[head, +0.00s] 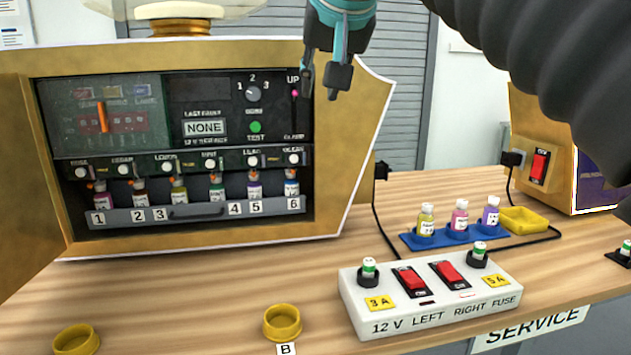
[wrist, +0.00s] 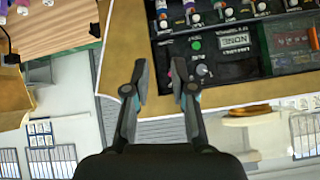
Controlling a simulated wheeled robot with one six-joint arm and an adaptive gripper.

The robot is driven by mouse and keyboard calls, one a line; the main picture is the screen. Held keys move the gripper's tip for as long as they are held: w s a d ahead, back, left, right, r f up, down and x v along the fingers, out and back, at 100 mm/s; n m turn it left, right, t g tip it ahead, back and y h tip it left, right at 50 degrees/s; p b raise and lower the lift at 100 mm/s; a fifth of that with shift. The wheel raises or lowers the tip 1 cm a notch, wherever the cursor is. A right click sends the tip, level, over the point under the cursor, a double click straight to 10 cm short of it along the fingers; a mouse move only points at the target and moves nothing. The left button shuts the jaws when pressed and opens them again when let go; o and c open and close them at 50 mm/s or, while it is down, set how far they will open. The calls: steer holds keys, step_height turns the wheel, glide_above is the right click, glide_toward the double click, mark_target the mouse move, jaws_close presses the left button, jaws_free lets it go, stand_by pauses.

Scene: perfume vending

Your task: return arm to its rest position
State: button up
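My gripper (head: 325,80) hangs at the top centre of the head view, in front of the right side of the gold vending machine (head: 362,140). In the wrist view my gripper (wrist: 161,85) has its two fingers apart with nothing between them. The machine's control panel (wrist: 260,65) shows beyond the fingertips, upside down in the wrist view. My arm's dark ribbed sleeve fills the top right of the head view.
A white fuse box (head: 430,310) with red switches stands at the front of the wooden table. A blue rack (head: 425,241) holds three bottles beside a yellow tray (head: 530,220). Two yellow cups, one of them labelled B (head: 282,322), stand at the front. Numbered bottles line the machine's open bay.

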steer(key=s+d+f+g, duration=0.1)
steer(key=s+d+f, duration=0.4)
steer(key=f, duration=0.8)
steer(key=s+d+f+g+h, duration=0.1)
steer(key=s+d+f, duration=0.4)
steer(key=f, duration=0.8)
steer(key=s+d+f+g+h, duration=0.1)
steer(key=s+d+f, duration=0.3)
steer(key=f, duration=1)
steer(key=s, duration=0.3)
steer(key=shift+s+d, duration=0.2)
steer(key=shift+d, duration=0.2)
steer(key=shift+c, duration=0.5)
